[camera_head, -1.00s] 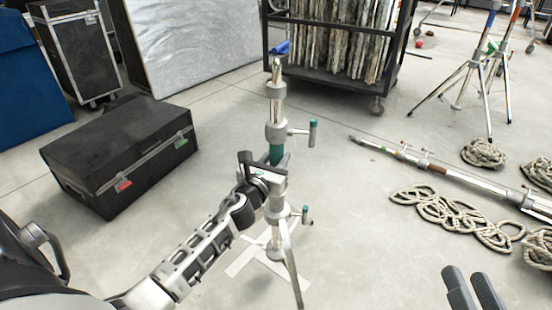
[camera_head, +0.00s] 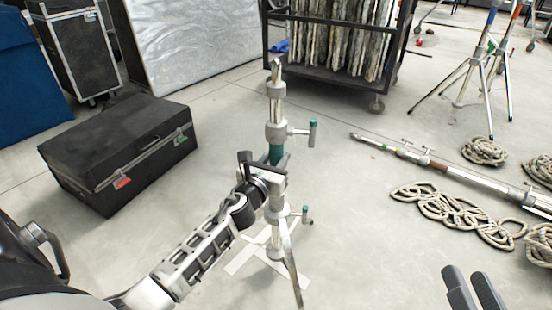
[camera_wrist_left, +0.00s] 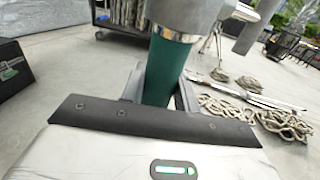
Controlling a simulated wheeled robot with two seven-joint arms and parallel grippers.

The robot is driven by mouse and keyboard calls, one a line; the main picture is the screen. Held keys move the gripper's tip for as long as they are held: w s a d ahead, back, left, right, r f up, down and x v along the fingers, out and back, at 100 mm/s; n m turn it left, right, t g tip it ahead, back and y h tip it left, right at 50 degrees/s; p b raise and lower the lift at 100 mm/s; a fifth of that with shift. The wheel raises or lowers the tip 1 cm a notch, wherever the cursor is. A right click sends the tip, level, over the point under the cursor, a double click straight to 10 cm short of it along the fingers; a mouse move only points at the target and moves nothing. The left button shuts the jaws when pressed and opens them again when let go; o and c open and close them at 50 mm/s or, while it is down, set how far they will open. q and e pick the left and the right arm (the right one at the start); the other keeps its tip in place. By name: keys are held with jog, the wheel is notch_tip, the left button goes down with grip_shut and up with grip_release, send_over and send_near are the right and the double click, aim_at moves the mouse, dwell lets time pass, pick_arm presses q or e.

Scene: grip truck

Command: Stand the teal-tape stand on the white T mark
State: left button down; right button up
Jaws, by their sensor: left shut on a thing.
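The teal-tape stand (camera_head: 276,112) is a silver metal stand with a teal band and teal-ended knobs, upright in the head view. My left gripper (camera_head: 272,170) is shut on it at the teal band, which also shows close up in the left wrist view (camera_wrist_left: 163,72). The white T mark (camera_head: 240,262) is tape on the floor at the stand's foot, partly hidden by my arm and the stand's legs. I cannot tell whether the feet touch the floor. My right gripper (camera_head: 473,287) shows two fingers apart at the bottom right, with nothing between them.
A black case (camera_head: 120,150) lies on the floor at the left. A wheeled rack (camera_head: 335,75) stands behind. A long pole (camera_head: 440,168) and coiled ropes (camera_head: 450,212) lie at the right, with other stands (camera_head: 490,65) beyond. Floor between the stand and the ropes is clear.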

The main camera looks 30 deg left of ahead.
pick_arm(q)
jog(key=shift+w+f+b, duration=0.1)
jog(key=shift+f+b, duration=0.55)
jog(key=shift+b, duration=0.3)
pick_arm(e)
jog(key=shift+a+f, duration=0.1)
jog(key=shift+f, duration=1.05)
pick_arm(q)
jog(key=c, duration=1)
grip_release()
jog(key=shift+o, duration=0.2)
jog(key=shift+s+f, duration=0.2)
jog(key=shift+f, duration=0.4)
jog(key=shift+r, duration=0.1)
jog(key=shift+w+r, duration=0.1)
jog(key=shift+r, duration=0.1)
jog(key=s+d, duration=0.2)
jog(key=s, duration=1.3)
jog(key=shift+s+d+r, duration=0.3)
jog(key=shift+s+r, duration=0.05)
jog(key=shift+r, duration=0.1)
pick_arm(e)
notch_tip(320, 180, up, 10)
jog(key=n+t+y, duration=0.3)
jog(key=n, duration=0.1)
jog(key=shift+w+d+f+n, duration=0.25)
jog(key=shift+w+d+n, duration=0.15)
jog(key=shift+w+d, duration=0.05)
